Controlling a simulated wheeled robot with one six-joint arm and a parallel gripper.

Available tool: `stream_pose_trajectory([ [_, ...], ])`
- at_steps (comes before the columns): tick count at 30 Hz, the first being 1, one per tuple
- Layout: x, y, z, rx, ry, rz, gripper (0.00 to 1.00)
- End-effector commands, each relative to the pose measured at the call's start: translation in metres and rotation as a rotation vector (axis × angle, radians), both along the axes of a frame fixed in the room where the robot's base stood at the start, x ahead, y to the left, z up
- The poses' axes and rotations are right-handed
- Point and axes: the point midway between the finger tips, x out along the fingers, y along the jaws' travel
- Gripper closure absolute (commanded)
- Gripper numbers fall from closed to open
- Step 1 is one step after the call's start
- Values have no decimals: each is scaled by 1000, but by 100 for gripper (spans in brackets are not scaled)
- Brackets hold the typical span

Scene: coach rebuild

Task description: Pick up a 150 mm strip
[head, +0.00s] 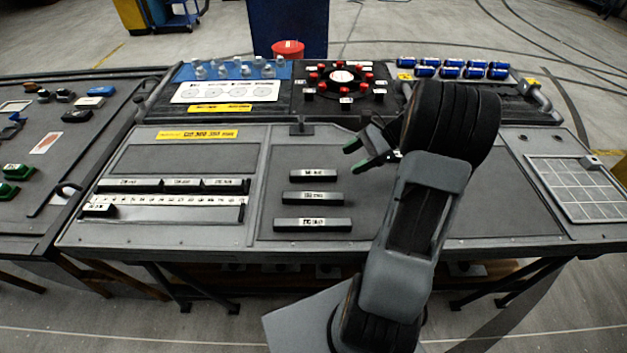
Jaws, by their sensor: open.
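Three grey strips with small white labels lie apart on the dark middle panel of the bench: a short one (313,175) at the back, a middle-length one (313,198), and the longest (313,225) at the front. The label numbers are too blurred to read. More dark labelled strips (130,185) lie in a row above a white ruler (165,200) on the left panel. My gripper (350,157) is open and empty, with green fingertips, above the panel to the right of and behind the short strip. My arm hides part of the panel's right side.
A yellow label (197,134) marks the left panel. A side table with tools (60,125) adjoins at the left.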

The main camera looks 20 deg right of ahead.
Motion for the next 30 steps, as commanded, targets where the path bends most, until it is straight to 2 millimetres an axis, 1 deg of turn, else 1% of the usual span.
stream_pose_trajectory([
  [1, 2, -16, -13, 61, 23, -62, 38],
  [4, 4, -38, -24, 157, 50, -151, 38],
  [6, 5, -48, -30, 205, 61, -191, 38],
  [9, 7, -51, -36, 245, 71, -224, 38],
  [11, 11, -47, -40, 258, 72, -234, 38],
  [18, 25, -10, -56, 261, 74, -237, 38],
  [21, 30, 1, -61, 260, 72, -236, 38],
  [24, 33, 9, -65, 259, 73, -236, 38],
  [30, 36, 18, -69, 258, 73, -237, 38],
])
